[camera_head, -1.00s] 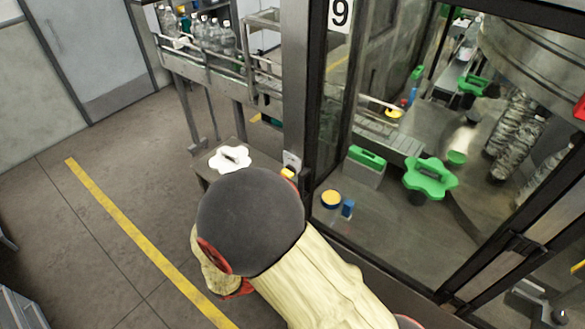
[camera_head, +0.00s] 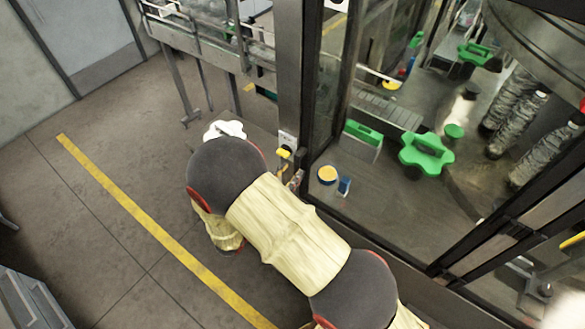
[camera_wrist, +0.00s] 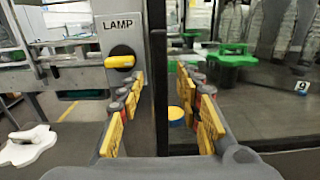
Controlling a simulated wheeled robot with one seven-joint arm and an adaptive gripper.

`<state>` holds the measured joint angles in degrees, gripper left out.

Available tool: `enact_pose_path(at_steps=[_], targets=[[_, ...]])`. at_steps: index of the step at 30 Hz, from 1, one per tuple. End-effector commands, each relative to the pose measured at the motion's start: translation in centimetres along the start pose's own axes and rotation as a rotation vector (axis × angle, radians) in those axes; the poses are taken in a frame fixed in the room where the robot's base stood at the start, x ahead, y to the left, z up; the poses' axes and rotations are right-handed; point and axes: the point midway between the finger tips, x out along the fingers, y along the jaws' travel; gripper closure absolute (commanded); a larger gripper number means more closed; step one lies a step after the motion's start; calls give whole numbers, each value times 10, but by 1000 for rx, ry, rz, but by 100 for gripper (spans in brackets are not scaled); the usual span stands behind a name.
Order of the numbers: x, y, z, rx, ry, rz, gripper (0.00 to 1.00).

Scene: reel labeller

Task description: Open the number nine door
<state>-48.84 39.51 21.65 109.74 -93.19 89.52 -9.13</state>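The glass door (camera_head: 400,205) with a dark frame fills the right of the head view; its number plate (camera_head: 336,4) is almost wholly cut off at the top edge. I cannot tell whether either finger touches. No object is held. In the head view my arm mostly hides the gripper at the post.
A yellow knob on a LAMP plate (camera_wrist: 122,60) sits on the post just beyond the left finger. A white star-shaped part (camera_head: 224,130) lies beside my arm. Green star parts (camera_head: 425,153) stand behind the glass.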

Motion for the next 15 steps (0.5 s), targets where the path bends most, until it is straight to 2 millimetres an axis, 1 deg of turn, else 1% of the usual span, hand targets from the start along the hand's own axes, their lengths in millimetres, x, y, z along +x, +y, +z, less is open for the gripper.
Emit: enact_pose_path(at_steps=[1, 6, 15], targets=[[7, -1, 1, -1, 0, -2, 65], [20, 0, 1, 1, 0, -1, 65], [22, 0, 0, 1, 0, 0, 65]])
